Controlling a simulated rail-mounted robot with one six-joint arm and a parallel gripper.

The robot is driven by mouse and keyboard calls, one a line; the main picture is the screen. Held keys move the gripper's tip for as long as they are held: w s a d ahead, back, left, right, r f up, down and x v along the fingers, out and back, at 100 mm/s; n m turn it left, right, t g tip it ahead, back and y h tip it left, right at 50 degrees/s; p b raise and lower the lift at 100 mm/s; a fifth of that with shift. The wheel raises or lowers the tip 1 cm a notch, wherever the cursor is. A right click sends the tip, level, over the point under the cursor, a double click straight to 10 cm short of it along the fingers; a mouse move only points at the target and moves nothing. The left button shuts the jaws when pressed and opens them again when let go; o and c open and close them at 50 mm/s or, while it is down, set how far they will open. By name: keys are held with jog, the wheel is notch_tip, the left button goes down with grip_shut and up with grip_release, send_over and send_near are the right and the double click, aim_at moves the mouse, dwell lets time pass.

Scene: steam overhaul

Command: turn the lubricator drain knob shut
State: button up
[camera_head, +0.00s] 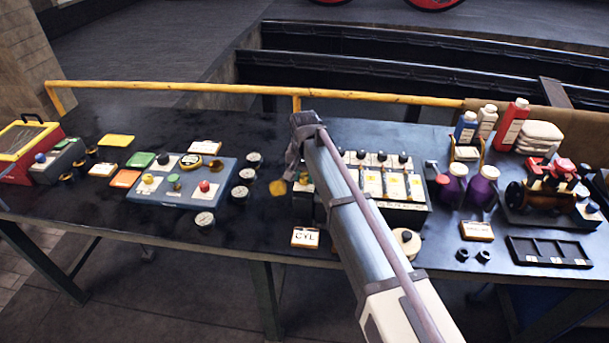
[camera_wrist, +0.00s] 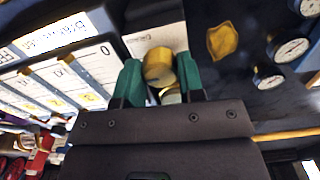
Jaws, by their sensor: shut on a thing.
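The lubricator (camera_head: 405,214) is a dark box with white-fronted sight panels and black knobs on top, right of centre in the head view. Its numbered white panels (camera_wrist: 95,62) also show at the left of the wrist view. My gripper (camera_wrist: 160,78) has its two green fingers shut on a round brass knob (camera_wrist: 157,62), one finger on each side. A second brass piece shows just below the knob, partly hidden by my gripper. In the head view my arm covers the lubricator's left part, and the knob and fingertips cannot be made out.
A yellow patch (camera_head: 277,187) lies beside the lubricator, near several round gauges (camera_head: 240,192). A blue panel with knobs (camera_head: 170,190) is to the left. Purple bottles (camera_head: 482,188) stand to the right. A CYL card (camera_head: 305,238) lies in front. A yellow rail (camera_head: 200,87) runs behind.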

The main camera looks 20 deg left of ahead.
jog(key=n, duration=0.3)
jog(key=shift+n, duration=0.4)
jog(key=n, duration=0.4)
jog(key=shift+n, duration=0.3)
jog(key=n, duration=0.4)
jog(key=shift+n, duration=2.2)
jog(key=o, duration=0.9)
jog(key=shift+r, duration=0.1)
